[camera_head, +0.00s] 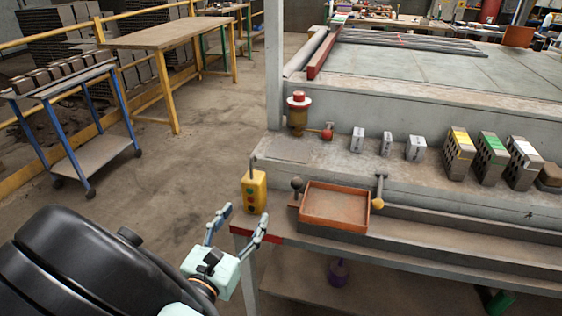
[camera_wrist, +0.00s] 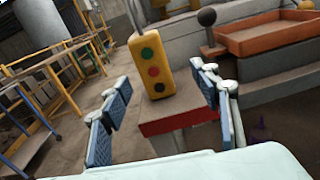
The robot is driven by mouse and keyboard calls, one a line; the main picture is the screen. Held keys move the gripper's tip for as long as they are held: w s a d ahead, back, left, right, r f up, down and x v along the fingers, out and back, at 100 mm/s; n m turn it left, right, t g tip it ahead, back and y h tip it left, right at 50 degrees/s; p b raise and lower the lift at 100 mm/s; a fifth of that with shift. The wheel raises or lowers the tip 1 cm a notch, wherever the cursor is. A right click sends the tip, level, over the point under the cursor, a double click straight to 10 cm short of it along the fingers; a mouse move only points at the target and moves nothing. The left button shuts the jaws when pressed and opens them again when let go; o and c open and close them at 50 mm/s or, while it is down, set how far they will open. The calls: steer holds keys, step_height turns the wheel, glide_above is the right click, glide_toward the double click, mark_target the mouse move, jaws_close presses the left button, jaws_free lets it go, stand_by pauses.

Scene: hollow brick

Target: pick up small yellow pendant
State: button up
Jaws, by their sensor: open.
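A small yellow pendant (camera_head: 254,192) with green, black and red round buttons stands upright on the left front corner of the grey bench (camera_head: 290,150). My gripper (camera_head: 238,222) is open and empty, just in front of and to the left of the pendant in the head view. In the wrist view its two fingers (camera_wrist: 160,105) are spread wide apart. I see no contact with the pendant.
Several bricks (camera_head: 492,155) line the bench to the right.

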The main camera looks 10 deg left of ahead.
mark_target(250, 195)
steer(key=shift+n+y, duration=0.5)
steer(key=w, duration=0.4)
steer(key=shift+w+a+f+b, duration=0.1)
steer(key=shift+a+f+b, duration=0.2)
steer(key=shift+a, duration=0.1)
steer(key=w, duration=0.4)
steer(key=w+b, duration=0.1)
steer(key=w, duration=0.1)
steer(key=shift+d+r, duration=0.25)
steer(key=shift+r, duration=0.1)
steer(key=shift+c, duration=0.7)
steer(key=shift+r, duration=0.1)
jaws_close()
steer(key=shift+r, duration=0.15)
